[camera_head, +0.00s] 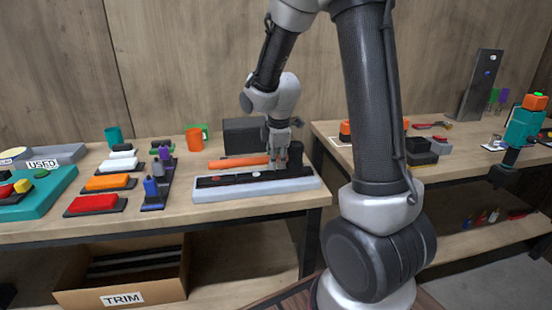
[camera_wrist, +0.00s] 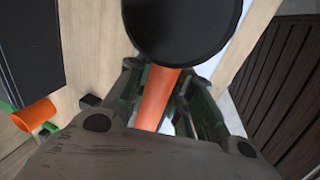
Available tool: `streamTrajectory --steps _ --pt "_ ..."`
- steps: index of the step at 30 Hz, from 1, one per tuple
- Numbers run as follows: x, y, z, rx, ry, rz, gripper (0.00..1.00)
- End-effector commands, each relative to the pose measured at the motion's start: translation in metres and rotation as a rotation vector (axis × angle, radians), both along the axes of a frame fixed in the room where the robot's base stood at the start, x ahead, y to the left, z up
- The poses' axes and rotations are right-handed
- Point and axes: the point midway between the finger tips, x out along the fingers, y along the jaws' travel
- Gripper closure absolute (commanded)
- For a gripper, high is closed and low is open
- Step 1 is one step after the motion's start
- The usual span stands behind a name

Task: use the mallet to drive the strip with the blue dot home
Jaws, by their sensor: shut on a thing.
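My gripper (camera_head: 281,163) is shut on the orange handle (camera_head: 238,162) of the mallet, close to its black head (camera_head: 295,154). The mallet lies level just above or behind a pale grey tray. In the wrist view the round black head (camera_wrist: 182,25) fills the top, and the handle (camera_wrist: 156,98) runs between my fingers. Dark strips (camera_head: 243,179) lie in the grey tray (camera_head: 262,190) on the bench, with a red dot and a small pale mark showing. I cannot make out a blue dot. The right end of the strips is partly behind the gripper and mallet head.
A dark box (camera_head: 243,134) stands behind the tray. Coloured blocks on dark bases and a purple-and-blue rack (camera_head: 155,187) stand to the left. An orange cup (camera_head: 194,139) is behind. A TRIM carton (camera_head: 125,283) sits below. A second bench with tools is right.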

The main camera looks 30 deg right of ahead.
Motion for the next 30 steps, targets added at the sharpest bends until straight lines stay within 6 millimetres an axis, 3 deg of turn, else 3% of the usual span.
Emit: streamTrajectory --steps 5,22,30 --pt "0.001 0.000 0.005 0.000 -0.004 0.000 1.00" --pt "0.001 0.000 0.064 0.000 -0.004 0.000 1.00" --pt "0.000 0.000 0.071 0.000 -0.001 0.000 1.00"
